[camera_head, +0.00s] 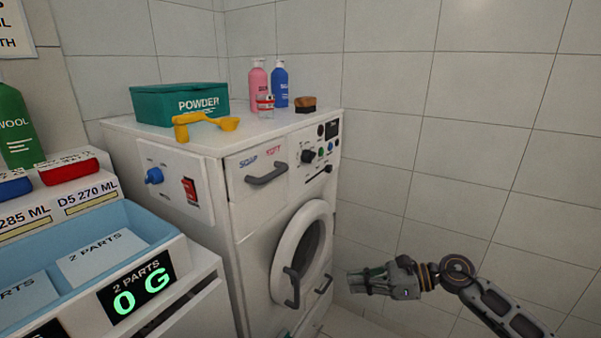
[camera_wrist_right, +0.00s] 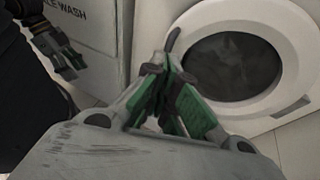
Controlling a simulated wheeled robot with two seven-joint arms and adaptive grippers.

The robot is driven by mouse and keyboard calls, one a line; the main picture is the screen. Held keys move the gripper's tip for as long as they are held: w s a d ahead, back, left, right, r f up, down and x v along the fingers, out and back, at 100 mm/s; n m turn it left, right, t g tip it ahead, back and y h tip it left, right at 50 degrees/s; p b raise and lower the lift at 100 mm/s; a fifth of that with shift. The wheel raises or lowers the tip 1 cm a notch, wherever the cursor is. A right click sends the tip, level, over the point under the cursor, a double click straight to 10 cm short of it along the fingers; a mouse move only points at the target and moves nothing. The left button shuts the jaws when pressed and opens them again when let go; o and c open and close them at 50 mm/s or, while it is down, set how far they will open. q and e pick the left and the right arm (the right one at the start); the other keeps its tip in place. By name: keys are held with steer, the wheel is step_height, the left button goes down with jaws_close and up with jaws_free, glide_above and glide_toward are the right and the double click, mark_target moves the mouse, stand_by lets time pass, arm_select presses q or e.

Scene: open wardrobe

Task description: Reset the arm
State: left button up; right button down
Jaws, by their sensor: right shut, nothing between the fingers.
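My right gripper (camera_head: 358,281) is at the lower right in the head view, on the end of my right arm, in front of the washing machine's (camera_head: 228,190) round door (camera_head: 282,243). In the right wrist view its green-padded fingers (camera_wrist_right: 170,85) are drawn together with nothing held. They stand in front of the door (camera_wrist_right: 180,50) there, and I cannot tell the gap to it. My left gripper (camera_wrist_right: 62,58) shows small at the upper left of the right wrist view. The head view does not show it.
On the machine stand a green powder box (camera_head: 180,103), a yellow scoop (camera_head: 205,124), pink (camera_head: 258,82) and blue (camera_head: 280,84) bottles, and a brush (camera_head: 305,104). A counter with a blue tray (camera_head: 140,215) is at left. A tiled wall (camera_head: 440,160) is close behind my right arm.

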steer(key=w+d+r+m+t+h, duration=0.2)
steer(key=w+d+r+m+t, duration=0.4)
steer(key=w+r+m+t, duration=0.8)
steer(key=d+f+m+t+h, duration=0.15)
steer(key=d+m+h, duration=0.8)
steer(key=m, duration=1.05)
steer(key=s+a+f+m+g+h, duration=0.1)
steer(key=s+a+f+m+g, duration=0.3)
steer(key=f, duration=0.5)
steer(key=s+a+f+m+g+h, duration=0.15)
steer(key=s+f+m+g, duration=0.3)
steer(key=f, duration=0.55)
arm_select(q)
steer(key=shift+a+f+p, duration=0.1)
steer(key=shift+f+p, duration=0.05)
steer(key=shift+p, duration=0.6)
arm_select(e)
steer(key=s+a+f+m+g+y, duration=0.1)
steer(key=s+a+f+m+g, duration=0.1)
steer(key=s+a+f, duration=0.4)
steer(key=s+a+f+m+g+y, duration=0.2)
steer(key=s+a+f, duration=0.4)
steer(key=s+f, duration=0.9)
steer(key=s+m+g, duration=0.1)
steer(key=s, duration=0.4)
steer(key=shift+s+a+f+m+g+y, duration=0.2)
steer(key=shift+m+g+y, duration=0.1)
steer(key=shift+m+g, duration=0.1)
